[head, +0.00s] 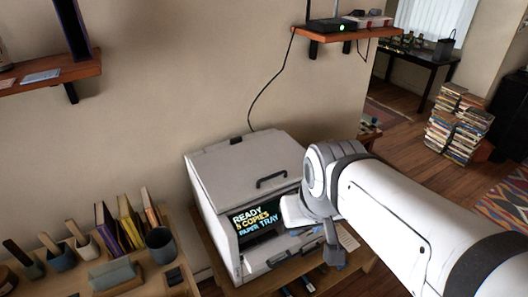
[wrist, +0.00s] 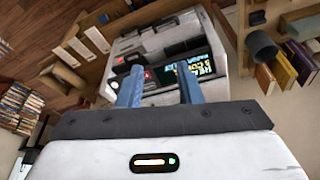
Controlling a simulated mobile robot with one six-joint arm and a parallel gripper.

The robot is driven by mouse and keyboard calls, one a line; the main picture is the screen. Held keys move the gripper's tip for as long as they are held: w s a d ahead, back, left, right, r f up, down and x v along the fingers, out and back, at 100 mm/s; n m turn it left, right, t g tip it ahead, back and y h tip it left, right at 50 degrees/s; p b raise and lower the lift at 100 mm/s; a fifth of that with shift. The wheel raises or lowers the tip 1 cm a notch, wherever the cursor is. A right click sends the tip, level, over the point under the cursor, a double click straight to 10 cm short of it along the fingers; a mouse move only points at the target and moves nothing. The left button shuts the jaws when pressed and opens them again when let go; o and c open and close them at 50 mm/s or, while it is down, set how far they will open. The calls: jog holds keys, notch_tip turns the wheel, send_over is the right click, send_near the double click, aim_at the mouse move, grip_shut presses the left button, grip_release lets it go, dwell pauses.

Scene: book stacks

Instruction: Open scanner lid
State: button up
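The scanner (head: 222,225) is a boxy pale grey machine standing against the wall on a low wooden stand. Its lid (head: 235,165) is closed, with a black bar handle (head: 272,180) near the front edge. A display below reads "READY", "5 COPIES", "PAPER TRAY". My gripper (head: 334,258) is at the machine's front right, lower than the lid handle and apart from it. In the wrist view, my gripper's two blue-grey fingers (wrist: 161,76) are spread with nothing between them. The scanner's front and display (wrist: 196,68) show beyond them, upside down.
A wooden desk at left holds books (head: 128,222), a dark cup (head: 161,245) and small holders. A wall shelf (head: 345,32) with a router hangs above right, its cable running down behind the scanner. Book stacks (head: 460,125) stand on the floor at far right.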

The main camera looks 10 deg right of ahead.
jog(key=m+g+b, duration=0.1)
jog(key=m+b, duration=0.6)
jog(key=m, duration=0.7)
send_near(272, 176)
jog(key=shift+y, duration=0.4)
jog(key=x, duration=0.7)
jog(key=shift+w+d+f, duration=0.15)
jog(key=shift+d+f, duration=0.2)
jog(key=shift+f, duration=0.05)
jog(key=shift+c, duration=0.4)
grip_shut()
